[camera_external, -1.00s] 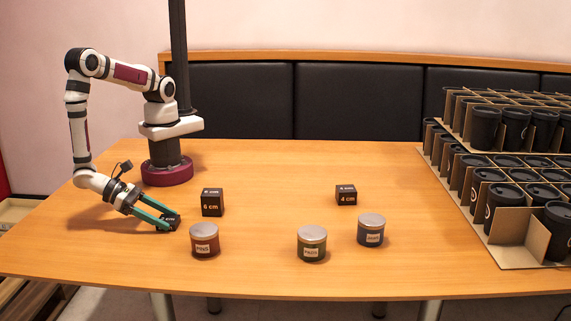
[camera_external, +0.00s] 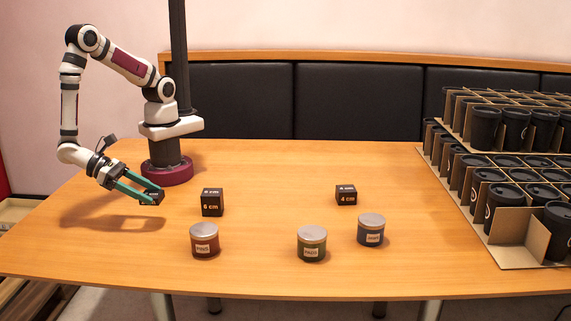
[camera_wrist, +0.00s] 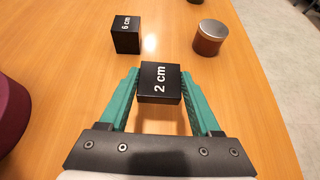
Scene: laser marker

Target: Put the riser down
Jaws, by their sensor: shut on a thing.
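A small black riser marked "2 cm" (camera_wrist: 160,82) is held between the green fingers of my gripper (camera_wrist: 161,92). In the external view my gripper (camera_external: 143,193) is at the left of the table, shut on the riser (camera_external: 152,197). The riser is above the table top, with the arm's shadow on the wood below it. The black "6 cm" riser (camera_external: 212,202) stands on the table to the right of my gripper. The black "4 cm" riser (camera_external: 346,195) stands farther right.
A red jar (camera_external: 205,241), a green jar (camera_external: 312,244) and a blue jar (camera_external: 371,230) with metal lids stand near the front. Cardboard racks of black cups (camera_external: 500,254) fill the right side. The table (camera_external: 270,200) is clear between the risers.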

